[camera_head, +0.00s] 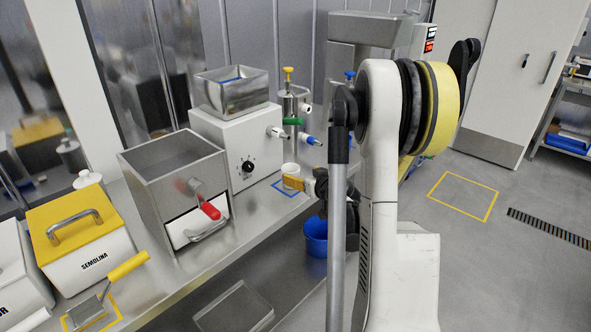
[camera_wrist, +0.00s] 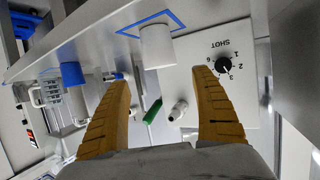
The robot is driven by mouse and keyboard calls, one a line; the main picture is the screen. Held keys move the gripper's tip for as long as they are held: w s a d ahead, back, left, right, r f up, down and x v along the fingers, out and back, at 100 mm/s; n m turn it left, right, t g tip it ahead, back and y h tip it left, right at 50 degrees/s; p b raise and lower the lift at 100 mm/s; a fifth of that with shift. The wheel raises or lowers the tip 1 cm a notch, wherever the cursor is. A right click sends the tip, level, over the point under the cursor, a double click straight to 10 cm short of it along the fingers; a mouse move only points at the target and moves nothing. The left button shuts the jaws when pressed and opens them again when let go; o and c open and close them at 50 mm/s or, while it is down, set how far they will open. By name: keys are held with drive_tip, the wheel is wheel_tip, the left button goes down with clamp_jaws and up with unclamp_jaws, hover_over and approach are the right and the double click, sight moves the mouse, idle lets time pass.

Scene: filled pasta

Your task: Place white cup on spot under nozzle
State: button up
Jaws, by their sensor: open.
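The white cup (camera_head: 291,170) stands upright on the counter in front of the white dosing box, at a blue square outline (camera_head: 283,191). In the wrist view, which is turned over, the cup (camera_wrist: 157,46) stands at the blue outline (camera_wrist: 128,33), ahead of my fingertips and roughly centred between them. My gripper (camera_wrist: 160,76) is open, with nothing between its two tan fingers. In the head view my gripper (camera_head: 296,183) is close beside the cup and partly covers its lower part. A white nozzle (camera_head: 275,131) sticks out of the box above the cup; it also shows in the wrist view (camera_wrist: 178,110).
The dosing box (camera_head: 232,142) has a black dial. A green valve handle (camera_head: 292,121) and a blue-tipped nozzle (camera_head: 311,140) are behind. A blue bucket (camera_head: 315,238) sits below the counter edge.

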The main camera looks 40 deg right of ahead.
drive_tip(key=s+a+r+n+g+y, duration=0.15)
drive_tip(key=a+r, duration=0.25)
drive_tip(key=a, duration=0.9)
drive_tip(key=s+a+r+n+g+y, duration=0.1)
drive_tip(key=s+a+r+g+y, duration=0.2)
drive_tip(key=a, duration=1)
drive_tip(key=s+a+g, duration=0.1)
drive_tip(key=s+a, duration=0.5)
drive_tip(key=s, duration=0.2)
drive_tip(key=s+a+n+g, duration=0.1)
drive_tip(key=s+a, duration=0.5)
drive_tip(key=s, duration=0.3)
drive_tip(key=shift+r, duration=0.45)
